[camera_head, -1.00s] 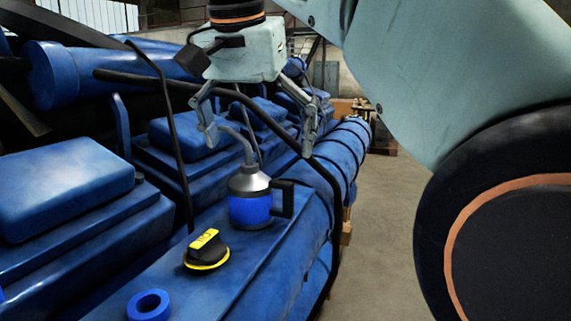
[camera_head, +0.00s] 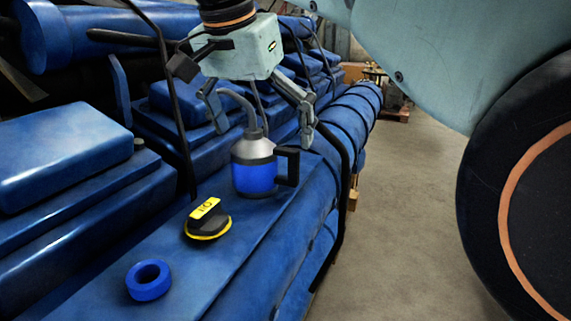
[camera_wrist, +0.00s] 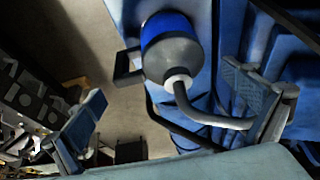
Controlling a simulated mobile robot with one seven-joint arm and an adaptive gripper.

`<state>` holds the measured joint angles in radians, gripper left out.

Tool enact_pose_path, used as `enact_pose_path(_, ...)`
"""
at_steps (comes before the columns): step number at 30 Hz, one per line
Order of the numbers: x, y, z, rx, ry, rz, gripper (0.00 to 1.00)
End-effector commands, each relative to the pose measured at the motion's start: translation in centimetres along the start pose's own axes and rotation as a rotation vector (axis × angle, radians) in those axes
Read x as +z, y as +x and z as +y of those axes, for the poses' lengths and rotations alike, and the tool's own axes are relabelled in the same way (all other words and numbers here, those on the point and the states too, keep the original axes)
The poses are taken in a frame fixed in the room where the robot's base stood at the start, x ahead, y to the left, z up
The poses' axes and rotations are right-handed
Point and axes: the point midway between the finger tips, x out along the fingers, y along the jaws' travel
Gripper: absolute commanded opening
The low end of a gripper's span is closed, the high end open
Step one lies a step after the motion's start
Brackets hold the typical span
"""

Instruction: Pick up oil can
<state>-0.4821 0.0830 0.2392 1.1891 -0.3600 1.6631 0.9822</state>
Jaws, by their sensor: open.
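The oil can (camera_head: 254,166) stands upright on the blue engine ledge (camera_head: 213,252). It has a blue lower body, a grey conical top, a bent grey spout to the left and a black handle on the right. My gripper (camera_head: 262,138) is open above it, with one finger left of the spout and the other above the handle side. In the wrist view the oil can (camera_wrist: 172,45) lies between and beyond the two spread fingers (camera_wrist: 172,115), its spout pointing toward the right finger. No contact between the fingers and the can is clear.
A black oil cap with yellow trim (camera_head: 208,220) and a blue ring (camera_head: 148,280) sit on the ledge in front of the can. Black hoses (camera_head: 172,90) and blue engine covers (camera_head: 60,150) stand left and behind. Open floor (camera_head: 400,210) lies to the right.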

Motion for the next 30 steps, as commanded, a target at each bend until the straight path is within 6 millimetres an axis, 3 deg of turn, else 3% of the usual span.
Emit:
enact_pose_path(6, 0.0, 2.7, 0.1, 0.001, 0.002, 0.000, 1.00)
enact_pose_path(14, 0.0, 3.0, 0.1, 0.000, 0.001, 0.000, 1.00)
enact_pose_path(28, 0.0, 3.0, 0.1, 0.000, 0.001, 0.000, 0.50)
enact_pose_path(30, 0.0, 2.9, 0.1, -0.001, 0.002, 0.002, 0.48)
